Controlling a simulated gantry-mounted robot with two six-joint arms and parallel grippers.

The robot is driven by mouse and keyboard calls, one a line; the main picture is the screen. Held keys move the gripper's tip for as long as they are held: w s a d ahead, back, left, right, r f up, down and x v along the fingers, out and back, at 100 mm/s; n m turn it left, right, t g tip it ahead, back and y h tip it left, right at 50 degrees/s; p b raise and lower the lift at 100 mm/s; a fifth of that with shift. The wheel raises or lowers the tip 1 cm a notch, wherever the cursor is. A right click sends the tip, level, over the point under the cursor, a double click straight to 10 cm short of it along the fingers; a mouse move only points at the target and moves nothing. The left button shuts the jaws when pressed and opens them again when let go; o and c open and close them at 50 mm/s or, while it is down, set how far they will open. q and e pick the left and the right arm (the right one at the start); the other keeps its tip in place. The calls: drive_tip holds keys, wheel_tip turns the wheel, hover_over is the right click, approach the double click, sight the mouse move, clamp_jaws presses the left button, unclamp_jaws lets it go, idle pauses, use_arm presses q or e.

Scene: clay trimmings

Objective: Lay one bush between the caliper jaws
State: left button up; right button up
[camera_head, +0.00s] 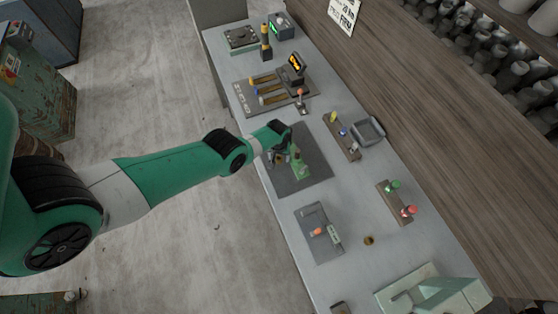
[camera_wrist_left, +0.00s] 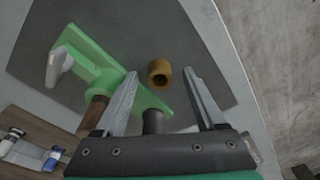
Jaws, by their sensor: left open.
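My left gripper (camera_head: 285,152) is over the dark mat (camera_head: 314,146) on the bench. In the left wrist view its fingers (camera_wrist_left: 160,76) are open. A brass-coloured bush (camera_wrist_left: 159,73) with a round hole shows between the fingertips in the picture; its depth relative to them is unclear. Beside it is a green fixture (camera_wrist_left: 95,52) with a pale lever, a brown cylinder and a dark cylinder; it also shows in the head view (camera_head: 301,168). A grey device (camera_head: 312,220) with a small display and an orange part may be the caliper; its jaws are too small to tell.
A small brass ring-like piece (camera_head: 369,240) stands on the bare bench. A wooden block (camera_head: 397,206) holds green and red knobs. A grey tray (camera_head: 369,131) lies by another knobbed block (camera_head: 341,136). A pale green machine (camera_head: 430,291) occupies the near end.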

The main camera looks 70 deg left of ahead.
use_arm(q)
drive_tip(key=shift+c, duration=0.2)
use_arm(e)
drive_tip(key=shift+r, duration=0.1)
use_arm(q)
clamp_jaws()
drive_tip(key=shift+r, duration=0.1)
